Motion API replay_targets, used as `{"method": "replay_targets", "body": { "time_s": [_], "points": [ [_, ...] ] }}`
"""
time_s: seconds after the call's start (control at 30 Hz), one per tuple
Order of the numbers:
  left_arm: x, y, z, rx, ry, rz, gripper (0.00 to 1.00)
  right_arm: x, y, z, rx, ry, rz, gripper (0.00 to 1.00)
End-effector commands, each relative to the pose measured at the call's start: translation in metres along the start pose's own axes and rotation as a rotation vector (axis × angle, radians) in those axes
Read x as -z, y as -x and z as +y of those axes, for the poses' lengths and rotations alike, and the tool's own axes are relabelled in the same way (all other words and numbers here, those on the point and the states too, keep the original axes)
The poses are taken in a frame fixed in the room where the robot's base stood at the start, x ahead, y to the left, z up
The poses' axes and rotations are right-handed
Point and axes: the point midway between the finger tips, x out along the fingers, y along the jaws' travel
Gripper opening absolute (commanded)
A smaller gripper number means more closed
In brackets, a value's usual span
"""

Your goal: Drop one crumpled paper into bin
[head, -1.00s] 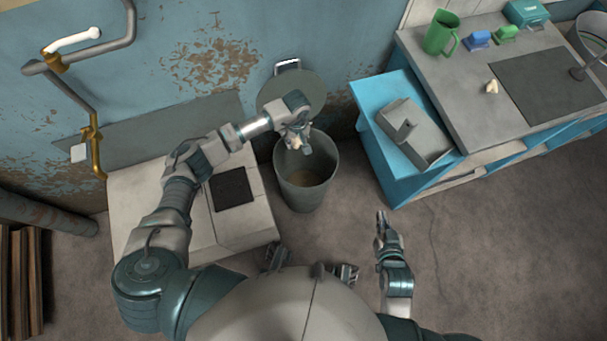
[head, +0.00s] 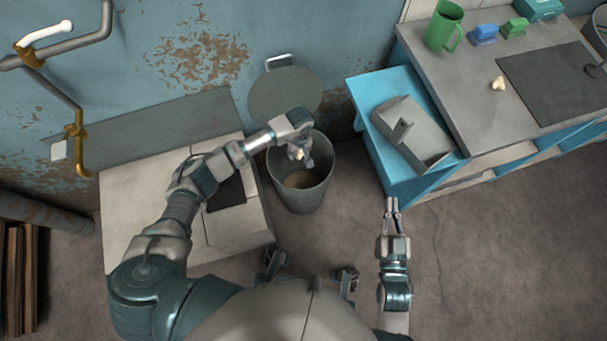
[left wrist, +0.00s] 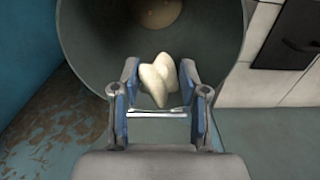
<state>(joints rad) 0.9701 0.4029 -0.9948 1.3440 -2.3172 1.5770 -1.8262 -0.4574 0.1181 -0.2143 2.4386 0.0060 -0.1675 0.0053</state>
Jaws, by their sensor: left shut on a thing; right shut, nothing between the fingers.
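My left gripper (head: 300,156) is over the open mouth of the grey bin (head: 313,190). In the left wrist view it is shut on a cream crumpled paper (left wrist: 157,78), which sits between the blue-lined fingers in front of the bin's inner wall (left wrist: 95,45). A second crumpled paper (head: 498,83) lies on the grey counter at the right. My right gripper (head: 392,204) is shut and empty above the floor, right of the bin and in front of the blue cabinet.
The bin's round lid (head: 285,95) is raised behind it against the wall. A white cabinet (head: 130,210) stands left of the bin. A blue cabinet (head: 360,90) with a grey box (head: 410,135) stands to the right. The floor by my right gripper is clear.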

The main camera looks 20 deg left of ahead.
Motion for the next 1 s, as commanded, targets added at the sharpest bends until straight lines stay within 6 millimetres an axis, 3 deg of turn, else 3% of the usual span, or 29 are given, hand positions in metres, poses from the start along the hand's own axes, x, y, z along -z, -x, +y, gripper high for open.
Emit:
{"method": "replay_targets", "body": {
  "time_s": [0.23, 0.27, 0.37, 0.73, 0.87, 1.0],
  "points": [
    [0.004, -0.001, -0.006, -0.007, 0.003, -0.004, 0.28, 0.003, -0.002, -0.007, 0.0, 0.007, 0.004, 0.0],
    [0.004, -0.001, -0.006, -0.007, 0.003, -0.005, 0.51, 0.002, -0.002, -0.007, 0.0, 0.002, 0.004, 0.0],
    [0.003, -0.001, -0.005, -0.005, 0.003, -0.004, 0.73, 0.0, -0.003, -0.002, -0.002, 0.001, 0.002, 0.0],
    [0.002, 0.006, -0.001, 0.0, 0.002, 0.002, 0.73, 0.001, 0.0, 0.0, 0.001, -0.002, 0.004, 0.0],
    [0.004, 0.024, -0.003, -0.006, 0.002, 0.001, 0.73, 0.001, -0.001, -0.003, 0.0, 0.002, 0.003, 0.0],
    [0.007, 0.056, -0.007, -0.009, 0.003, 0.0, 0.73, 0.002, -0.001, -0.005, 0.0, 0.005, 0.003, 0.0]
  ]
}}
